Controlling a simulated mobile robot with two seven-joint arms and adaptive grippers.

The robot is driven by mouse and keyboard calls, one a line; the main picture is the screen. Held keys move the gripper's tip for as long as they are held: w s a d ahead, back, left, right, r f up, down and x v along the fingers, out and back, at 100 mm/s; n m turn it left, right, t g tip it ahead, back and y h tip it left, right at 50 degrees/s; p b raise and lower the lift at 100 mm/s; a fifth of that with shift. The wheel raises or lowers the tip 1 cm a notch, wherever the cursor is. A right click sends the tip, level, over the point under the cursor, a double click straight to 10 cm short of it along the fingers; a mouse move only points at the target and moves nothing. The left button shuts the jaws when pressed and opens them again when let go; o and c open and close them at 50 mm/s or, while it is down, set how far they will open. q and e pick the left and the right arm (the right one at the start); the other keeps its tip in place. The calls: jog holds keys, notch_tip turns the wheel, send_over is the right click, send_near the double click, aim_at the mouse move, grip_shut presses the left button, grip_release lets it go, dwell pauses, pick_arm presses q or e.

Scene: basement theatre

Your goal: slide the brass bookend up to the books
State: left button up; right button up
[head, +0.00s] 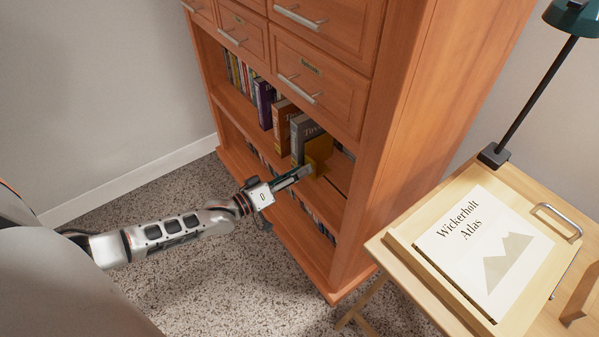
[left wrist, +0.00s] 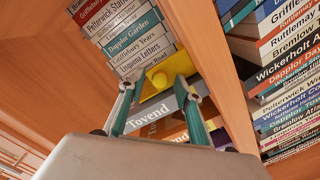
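The brass bookend (head: 320,149) stands on the middle shelf of the wooden bookcase, just right of a large grey book titled Tovend (head: 298,143). I cannot tell whether bookend and book touch. In the left wrist view, the bookend (left wrist: 159,81) shows as a yellow plate with a round knob, near the grey Tovend book (left wrist: 152,124). My left gripper (head: 304,172) reaches in at the bookend from the front. In the left wrist view, its fingers (left wrist: 155,84) are apart, with the bookend showing between their tips. Contact is unclear. My right gripper is out of view.
More books (head: 240,76) stand along the shelf to the left, and several fill the lower shelf. Drawers (head: 318,83) sit above. The bookcase side panel (head: 400,130) bounds the shelf on the right. A wooden table (head: 397,263) with a Wickerholt Atlas (head: 485,250) stands at right.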

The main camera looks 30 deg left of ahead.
pick_arm(q)
jog(key=v, duration=1.2)
dwell(0.5)
